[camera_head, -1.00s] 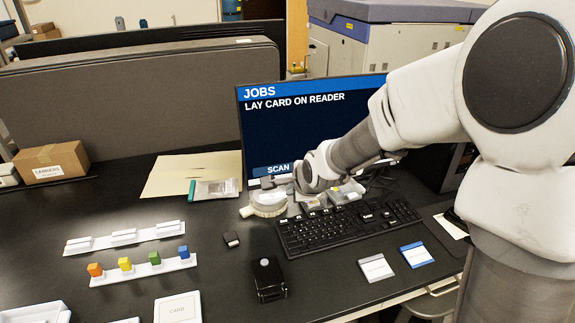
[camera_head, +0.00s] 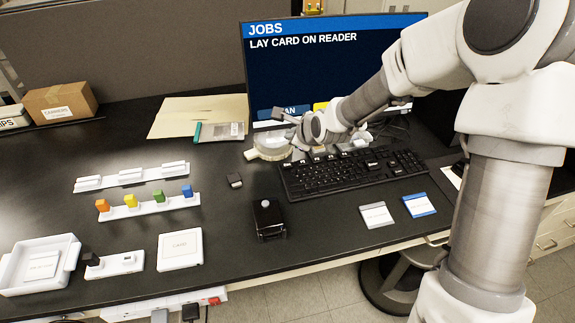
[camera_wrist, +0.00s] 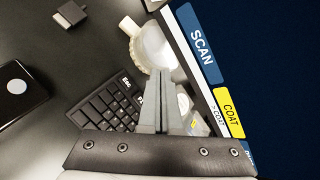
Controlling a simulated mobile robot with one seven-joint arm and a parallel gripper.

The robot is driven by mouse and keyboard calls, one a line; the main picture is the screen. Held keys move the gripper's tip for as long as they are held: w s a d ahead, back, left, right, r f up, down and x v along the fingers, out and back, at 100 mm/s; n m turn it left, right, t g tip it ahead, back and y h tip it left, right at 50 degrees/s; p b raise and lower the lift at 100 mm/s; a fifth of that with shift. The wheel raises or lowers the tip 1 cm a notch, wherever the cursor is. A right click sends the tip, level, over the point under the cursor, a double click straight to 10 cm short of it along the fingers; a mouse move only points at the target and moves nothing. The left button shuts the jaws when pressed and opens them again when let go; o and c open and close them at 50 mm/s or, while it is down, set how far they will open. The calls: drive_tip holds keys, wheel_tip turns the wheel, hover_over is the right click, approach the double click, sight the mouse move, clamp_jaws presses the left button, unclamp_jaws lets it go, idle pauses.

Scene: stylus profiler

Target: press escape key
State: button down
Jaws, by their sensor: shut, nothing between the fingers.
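The black keyboard (camera_head: 350,172) lies on the dark bench in front of the monitor. In the wrist view its corner (camera_wrist: 105,108) shows beside my fingers, with the escape key (camera_wrist: 126,81) marked "Esc" on that corner. My gripper (camera_wrist: 157,73) is shut and empty, its fingertips to the right of the escape key in the wrist view and apart from it. In the head view my gripper (camera_head: 277,114) is in front of the lower left of the screen, above the bench, and covers part of the SCAN button. Keys behind the fingers are hidden.
The monitor (camera_head: 300,75) reads "LAY CARD ON READER" and stands close behind my gripper. A round white dish (camera_head: 268,148) sits left of the keyboard's back corner. A black box with a pale button (camera_head: 268,218) stands in front. Bench between has free room.

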sight(290, 169)
drive_tip(key=shift+w+f+b, duration=0.15)
drive_tip(key=shift+f+b, duration=1.6)
drive_tip(key=shift+f, duration=0.4)
drive_tip(key=shift+w+f+b, duration=0.15)
drive_tip(key=shift+f+b, duration=1.6)
drive_tip(key=shift+f, duration=0.35)
drive_tip(key=shift+f, duration=0.1)
drive_tip(key=shift+f, duration=0.3)
drive_tip(key=shift+f+b, duration=0.45)
drive_tip(key=shift+b, duration=0.1)
drive_tip(key=shift+r, duration=0.1)
drive_tip(key=shift+r+p, duration=0.7)
drive_tip(key=shift+r, duration=0.05)
drive_tip(key=r+p, duration=0.4)
drive_tip(key=r, duration=0.1)
drive_tip(key=shift+s, duration=0.2)
